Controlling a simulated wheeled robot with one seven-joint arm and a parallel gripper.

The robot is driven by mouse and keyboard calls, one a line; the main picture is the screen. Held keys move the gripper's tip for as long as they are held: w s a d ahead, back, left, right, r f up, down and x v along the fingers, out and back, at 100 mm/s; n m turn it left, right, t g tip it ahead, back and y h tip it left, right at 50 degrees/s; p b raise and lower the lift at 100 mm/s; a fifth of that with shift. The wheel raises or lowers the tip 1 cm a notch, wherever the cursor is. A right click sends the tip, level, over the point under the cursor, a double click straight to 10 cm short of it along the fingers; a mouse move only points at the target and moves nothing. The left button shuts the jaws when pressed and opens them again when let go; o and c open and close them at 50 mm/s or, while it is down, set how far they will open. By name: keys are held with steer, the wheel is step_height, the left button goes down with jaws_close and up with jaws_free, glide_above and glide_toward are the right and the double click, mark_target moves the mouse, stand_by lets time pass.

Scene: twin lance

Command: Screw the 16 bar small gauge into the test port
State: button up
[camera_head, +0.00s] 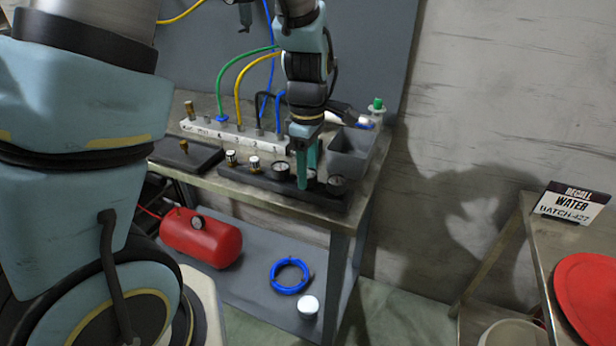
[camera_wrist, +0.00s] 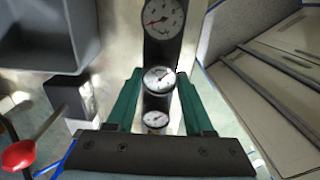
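Several gauges stand in a dark rack (camera_head: 240,175) on the workbench; I cannot read their ranges. My gripper (camera_head: 308,176) points down over the right part of this rack, its green fingers low among the gauges. In the wrist view my gripper (camera_wrist: 159,76) is open, with a white-faced gauge (camera_wrist: 159,78) between its fingers and narrow gaps at both sides. A smaller-looking gauge (camera_wrist: 156,120) is nearer the palm, and a larger one (camera_wrist: 163,18) lies beyond the fingertips. A brass fitting (camera_head: 184,146) stands on a black plate (camera_head: 187,156) at the left; I cannot tell whether it is the test port.
A white manifold (camera_head: 232,132) with coloured hoses runs behind the rack. A grey bin (camera_head: 351,151) stands at the bench's right. A red tank (camera_head: 201,238) and blue hose coil (camera_head: 290,276) lie on the lower shelf.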

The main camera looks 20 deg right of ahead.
jaws_close()
steer(key=shift+r+p, duration=0.65)
steer(key=shift+p, duration=0.15)
stand_by(0.7)
steer(key=shift+r+p, duration=1.8)
steer(key=shift+p, duration=0.1)
steer(key=shift+s+f, duration=0.1)
